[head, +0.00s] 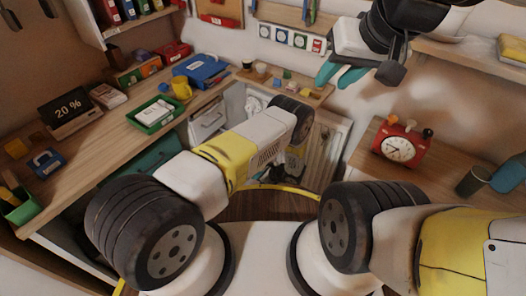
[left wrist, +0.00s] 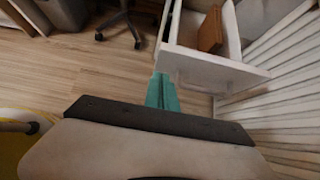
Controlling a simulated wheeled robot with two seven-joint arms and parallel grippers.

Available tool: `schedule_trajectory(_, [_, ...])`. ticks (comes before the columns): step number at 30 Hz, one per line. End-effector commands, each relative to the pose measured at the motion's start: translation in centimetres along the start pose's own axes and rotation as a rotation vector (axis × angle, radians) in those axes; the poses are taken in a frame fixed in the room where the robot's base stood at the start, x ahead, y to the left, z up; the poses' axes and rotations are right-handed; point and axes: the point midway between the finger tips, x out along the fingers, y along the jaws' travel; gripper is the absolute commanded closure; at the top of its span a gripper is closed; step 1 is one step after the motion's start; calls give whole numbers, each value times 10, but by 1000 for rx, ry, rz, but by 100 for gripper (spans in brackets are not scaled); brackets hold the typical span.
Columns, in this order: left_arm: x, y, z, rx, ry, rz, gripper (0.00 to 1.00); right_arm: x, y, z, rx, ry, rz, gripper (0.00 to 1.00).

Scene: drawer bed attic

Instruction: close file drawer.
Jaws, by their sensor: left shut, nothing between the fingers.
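The file drawer (left wrist: 208,66) is white and stands pulled out in the left wrist view, with a brown upright piece (left wrist: 210,30) inside. My left gripper (left wrist: 162,80) is shut and empty, its teal fingertips close to the near left corner of the drawer front; I cannot tell whether they touch. In the head view my left arm hides most of that gripper. A white drawer unit (head: 207,122) shows beside the desk there, partly behind my arm. My right gripper (head: 332,80) is raised near the back wall, its teal fingers apart, empty and far from the drawer.
The wooden desk (head: 100,135) on the left holds a green tray (head: 156,114), yellow mug (head: 181,88) and blue case (head: 201,70). A red clock (head: 400,143) stands on the right surface. White slatted panelling (left wrist: 285,85) borders the drawer's right side. Open floor (left wrist: 75,75) lies left.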

Motion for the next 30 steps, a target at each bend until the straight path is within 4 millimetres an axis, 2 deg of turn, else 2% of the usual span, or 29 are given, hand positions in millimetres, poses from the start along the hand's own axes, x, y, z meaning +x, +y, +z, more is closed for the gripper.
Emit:
schedule_trajectory(3, [16, 0, 13, -2, 0, 1, 100, 0, 0, 0, 0, 0, 0, 68])
schedule_trajectory(9, [28, 0, 25, -1, 0, 0, 100, 0, 0, 0, 0, 0, 0, 68])
schedule_trajectory(23, [31, -1, 28, 0, 0, -1, 100, 0, 0, 0, 0, 0, 0, 68])
schedule_trajectory(30, [38, 0, 34, -1, 0, 0, 100, 0, 0, 0, 0, 0, 0, 68])
